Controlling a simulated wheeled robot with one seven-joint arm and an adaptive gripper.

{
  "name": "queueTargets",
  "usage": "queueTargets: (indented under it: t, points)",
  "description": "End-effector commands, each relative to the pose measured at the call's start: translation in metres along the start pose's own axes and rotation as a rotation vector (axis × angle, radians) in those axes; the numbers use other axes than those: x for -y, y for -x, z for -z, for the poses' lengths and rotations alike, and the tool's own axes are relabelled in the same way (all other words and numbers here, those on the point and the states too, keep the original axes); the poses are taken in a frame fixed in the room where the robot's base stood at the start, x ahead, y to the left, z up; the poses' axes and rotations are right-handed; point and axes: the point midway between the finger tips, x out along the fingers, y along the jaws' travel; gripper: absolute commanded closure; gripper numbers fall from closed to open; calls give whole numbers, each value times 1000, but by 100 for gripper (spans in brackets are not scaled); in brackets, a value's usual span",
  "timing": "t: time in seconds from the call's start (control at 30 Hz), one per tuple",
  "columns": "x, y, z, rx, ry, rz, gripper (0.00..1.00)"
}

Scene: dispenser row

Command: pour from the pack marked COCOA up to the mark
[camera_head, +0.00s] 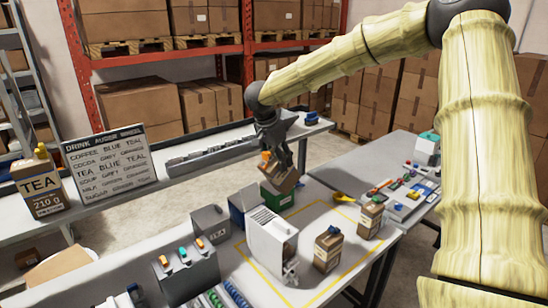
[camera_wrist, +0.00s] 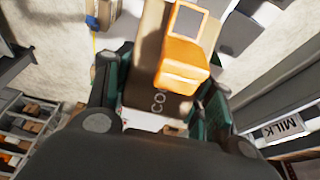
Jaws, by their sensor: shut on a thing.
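My gripper (camera_head: 284,160) is shut on a brown pack (camera_head: 284,181) with an orange part on top. The pack is tilted and held just above a green-sided container (camera_head: 278,200) behind the white dispenser (camera_head: 270,246). In the wrist view the pack (camera_wrist: 168,103) sits between my gripper's fingers (camera_wrist: 165,115). Its lettering begins "CO"; the rest is hidden, so I cannot read the full name. The orange part (camera_wrist: 183,65) faces the camera. I cannot see any flow, a level or a fill mark.
A sign (camera_head: 110,165) lists drinks with colours; a TEA pack (camera_head: 41,187) marked 210 g stands left of it. Two brown packs (camera_head: 328,249) (camera_head: 371,217) stand right of the dispenser. A MILK label (camera_wrist: 284,128) shows in the wrist view. Grey dispensers (camera_head: 187,269) stand at front left.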

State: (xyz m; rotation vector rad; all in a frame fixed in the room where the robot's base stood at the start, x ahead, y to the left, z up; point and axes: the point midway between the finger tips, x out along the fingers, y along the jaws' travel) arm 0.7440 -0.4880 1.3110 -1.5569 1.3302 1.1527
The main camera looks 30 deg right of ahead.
Motion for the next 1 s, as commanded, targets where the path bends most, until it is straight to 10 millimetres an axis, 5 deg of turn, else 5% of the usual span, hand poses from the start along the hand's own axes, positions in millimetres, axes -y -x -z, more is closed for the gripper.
queueTargets:
  t: [1.0]
  points:
    - [2,-20,-13,-442,7,3,85]
